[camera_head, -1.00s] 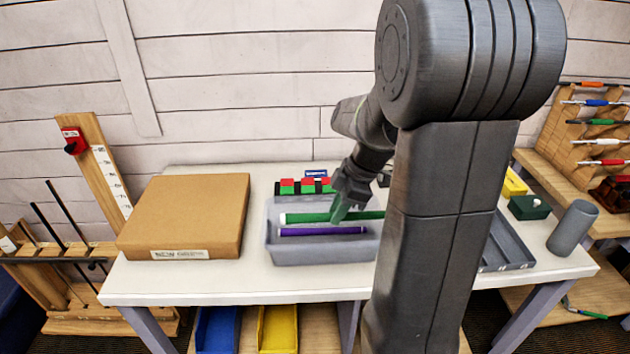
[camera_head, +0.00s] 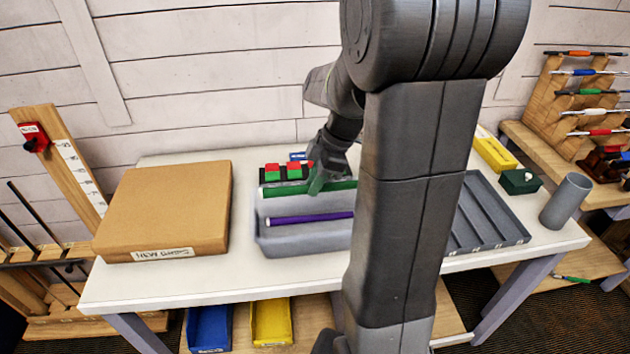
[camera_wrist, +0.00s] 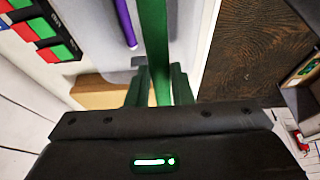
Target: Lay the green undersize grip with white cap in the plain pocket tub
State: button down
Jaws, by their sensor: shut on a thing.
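My gripper (camera_head: 320,184) is shut on a green grip (camera_head: 345,185). In the head view the grip lies roughly level, raised over the back edge of a plain grey tub (camera_head: 300,242). In the wrist view the green grip (camera_wrist: 154,35) runs up between the two fingers (camera_wrist: 158,90). A grey tray with several long pockets (camera_head: 512,238) sits on the right of the table, partly hidden by my arm.
A cardboard box (camera_head: 165,210) fills the left of the table. Red and green blocks (camera_head: 283,172) stand behind the tub. A yellow box (camera_head: 495,154), dark green box (camera_head: 520,181) and grey cylinder (camera_head: 566,200) are at the right. A rack of clubs (camera_head: 590,105) stands beyond.

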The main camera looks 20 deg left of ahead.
notch_tip(320, 180, down, 11)
jog(key=b, duration=0.9)
jog(key=shift+r, duration=0.2)
jog(key=c, duration=1.2)
grip_release()
jog(key=shift+r, duration=0.2)
jog(key=shift+r+p, duration=3.1)
jog(key=shift+r, duration=1.75)
jog(key=shift+f, duration=0.15)
